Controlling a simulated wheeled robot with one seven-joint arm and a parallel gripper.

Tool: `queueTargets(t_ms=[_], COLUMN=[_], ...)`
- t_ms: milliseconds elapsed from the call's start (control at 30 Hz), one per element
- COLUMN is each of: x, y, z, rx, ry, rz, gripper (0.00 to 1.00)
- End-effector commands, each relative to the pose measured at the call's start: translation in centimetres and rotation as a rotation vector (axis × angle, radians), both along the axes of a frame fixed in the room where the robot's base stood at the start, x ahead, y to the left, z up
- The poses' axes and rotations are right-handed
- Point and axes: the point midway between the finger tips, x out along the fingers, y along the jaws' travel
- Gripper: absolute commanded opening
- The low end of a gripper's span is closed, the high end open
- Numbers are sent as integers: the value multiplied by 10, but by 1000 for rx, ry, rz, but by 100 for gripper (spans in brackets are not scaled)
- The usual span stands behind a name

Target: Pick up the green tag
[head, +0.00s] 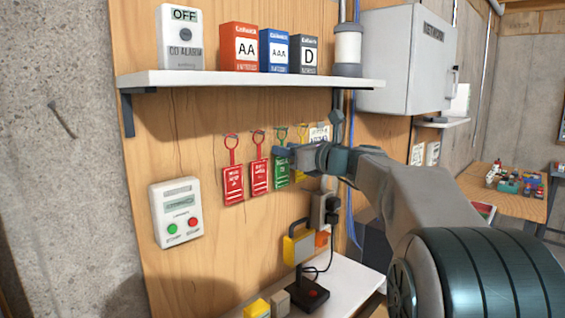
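The green tag (282,172) hangs on the wooden panel, to the right of two red tags (233,184) (259,176). It hangs from a loop on a hook. A yellow tag (301,135) hangs just to its right, partly hidden by my arm. My gripper (284,152) is in front of the green tag's upper part, coming from the right. Its fingers overlap the tag in the picture, and I cannot tell whether they touch it or are open or shut.
A shelf (250,80) with battery boxes (239,47) and a CO alarm (181,38) is above the tags. A control box (176,212) is at the lower left. A lower white shelf (345,285) holds a yellow lamp (298,247). A grey network cabinet (408,58) is at the right.

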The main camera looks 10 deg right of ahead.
Motion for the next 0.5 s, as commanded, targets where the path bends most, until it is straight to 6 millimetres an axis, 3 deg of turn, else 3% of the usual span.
queueTargets(t_ms=[167,300,500], x=[1,1,1], y=[1,0,0], z=[0,0,-1], rx=[0,-1,-1], ry=[-1,-1,-1], rz=[0,0,0], gripper=[35,1,0])
